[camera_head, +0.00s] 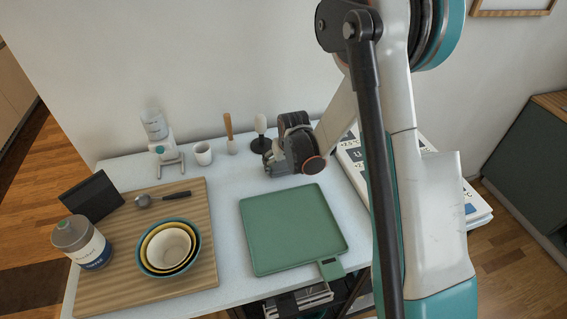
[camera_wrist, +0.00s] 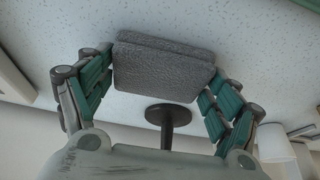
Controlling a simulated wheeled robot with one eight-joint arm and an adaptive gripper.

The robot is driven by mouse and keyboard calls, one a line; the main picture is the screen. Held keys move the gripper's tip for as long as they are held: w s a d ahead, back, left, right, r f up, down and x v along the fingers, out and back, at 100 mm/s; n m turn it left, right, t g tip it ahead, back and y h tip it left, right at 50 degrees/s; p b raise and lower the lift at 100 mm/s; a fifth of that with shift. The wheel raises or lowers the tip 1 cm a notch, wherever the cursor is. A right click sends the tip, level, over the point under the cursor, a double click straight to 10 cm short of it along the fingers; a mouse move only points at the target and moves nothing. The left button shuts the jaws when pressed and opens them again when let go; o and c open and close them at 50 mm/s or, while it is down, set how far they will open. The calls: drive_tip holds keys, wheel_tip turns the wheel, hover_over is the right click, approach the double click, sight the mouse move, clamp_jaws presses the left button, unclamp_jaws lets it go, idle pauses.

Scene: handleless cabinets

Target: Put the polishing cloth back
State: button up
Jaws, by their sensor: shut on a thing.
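The polishing cloth (camera_wrist: 165,70) is a folded, dark grey, textured pad in the wrist view. My gripper (camera_wrist: 163,82) is shut on it, with green-padded fingers at its left and right sides. In the head view my gripper (camera_head: 272,163) is over the back of the white table, behind the green board. The cloth cannot be clearly told from the dark gripper there. A dark stand with a round base (camera_wrist: 168,115) appears just beyond the cloth in the wrist view. Its white-topped upper part (camera_head: 261,124) shows left of my gripper in the head view.
A green square board (camera_head: 292,228) lies mid-table. A wooden board (camera_head: 110,270) at left bears nested bowls (camera_head: 168,248), a jar (camera_head: 80,243) and a ladle (camera_head: 165,199). A white cup (camera_head: 203,154) and a wooden-handled tool (camera_head: 229,132) stand at the back. A white stack (camera_head: 352,160) is right.

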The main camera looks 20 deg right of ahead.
drive_tip(key=o, duration=1)
drive_tip(key=shift+c, duration=0.2)
drive_tip(key=shift+r, duration=0.15)
drive_tip(key=shift+s+r+p, duration=0.1)
drive_tip(key=shift+r+p, duration=0.15)
drive_tip(key=shift+p, duration=0.05)
drive_tip(key=s+r+t+p, duration=0.1)
drive_tip(key=s+r, duration=0.7)
drive_tip(key=r, duration=0.4)
drive_tip(key=s+r+p, duration=0.1)
drive_tip(key=s+r, duration=0.7)
drive_tip(key=r, duration=0.4)
drive_tip(key=s+r+t, duration=0.1)
drive_tip(key=s+r, duration=0.2)
drive_tip(key=s, duration=1)
drive_tip(key=shift+s+t, duration=0.3)
drive_tip(key=shift+s, duration=0.05)
drive_tip(key=shift+r, duration=0.1)
